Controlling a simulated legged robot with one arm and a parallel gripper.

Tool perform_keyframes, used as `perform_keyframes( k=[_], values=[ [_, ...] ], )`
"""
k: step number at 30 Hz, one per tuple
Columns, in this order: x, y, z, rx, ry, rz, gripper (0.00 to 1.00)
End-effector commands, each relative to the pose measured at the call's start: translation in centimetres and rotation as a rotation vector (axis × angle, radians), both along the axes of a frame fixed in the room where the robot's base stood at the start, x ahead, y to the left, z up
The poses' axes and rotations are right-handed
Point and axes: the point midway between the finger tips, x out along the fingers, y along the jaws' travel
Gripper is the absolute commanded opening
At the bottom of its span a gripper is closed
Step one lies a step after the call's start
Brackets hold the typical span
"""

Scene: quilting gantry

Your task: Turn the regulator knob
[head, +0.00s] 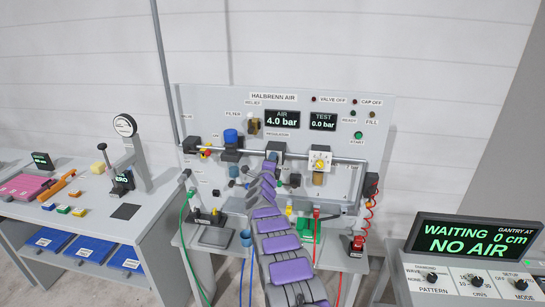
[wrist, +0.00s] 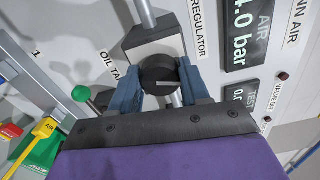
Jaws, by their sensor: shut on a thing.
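The regulator knob (wrist: 160,76) is a round black knob with a pale line across its face. It sits below a grey block (wrist: 153,40) on the pipe, beside the REGULATOR label (wrist: 198,28). My gripper (wrist: 158,90) is shut on the knob, with one blue finger on each side of it. In the head view my purple arm reaches up to the panel, and my gripper (head: 270,161) is at the regulator block (head: 275,147). The knob is mostly hidden there. The AIR display (head: 282,119) reads 4.0 bar.
The TEST display (head: 323,121) reads 0.0 bar. A blue-topped filter (head: 231,140) and a yellow knob on a white box (head: 320,162) flank the regulator. The gantry display (head: 474,241) reads WAITING 0 cm, NO AIR. A side bench with a gauge stand (head: 125,126) is at left.

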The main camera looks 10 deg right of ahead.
Motion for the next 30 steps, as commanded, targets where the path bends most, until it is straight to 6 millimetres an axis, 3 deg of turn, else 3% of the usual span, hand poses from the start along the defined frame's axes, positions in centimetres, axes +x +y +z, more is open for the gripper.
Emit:
perform_keyframes(
  k=[30],
  values=[
    [-0.1, 0.3, -0.8, -0.908, 0.299, 0.009, 0.15]
  ],
)
